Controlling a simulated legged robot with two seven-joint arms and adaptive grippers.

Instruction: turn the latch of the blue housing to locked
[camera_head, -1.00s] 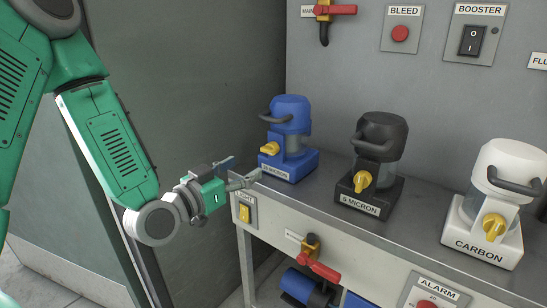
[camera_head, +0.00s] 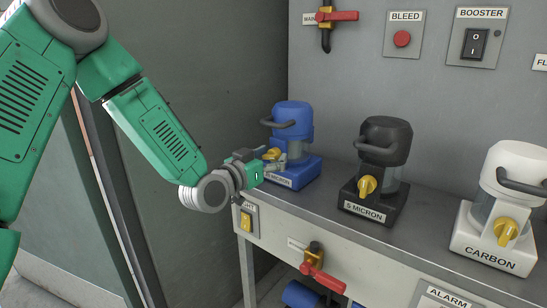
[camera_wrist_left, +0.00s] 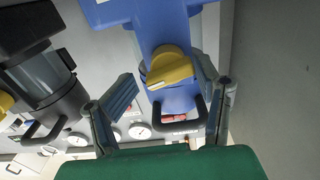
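The blue housing (camera_head: 292,122) stands at the left end of the metal bench, with a dark handle and a yellow latch (camera_head: 271,154) on its front. My left gripper (camera_head: 277,162) is right in front of that latch and partly covers it and the housing's label. In the left wrist view the yellow latch (camera_wrist_left: 170,67) lies slantwise on the blue housing (camera_wrist_left: 165,25). The open fingers of my left gripper (camera_wrist_left: 166,75) stand on either side of the latch, with gaps visible. Whether a fingertip touches it I cannot tell. My right gripper is not in view.
The black housing (camera_head: 385,135) and white housing (camera_head: 512,165), each with a yellow latch, stand farther right on the bench (camera_head: 325,205). A wall rises close at the left.

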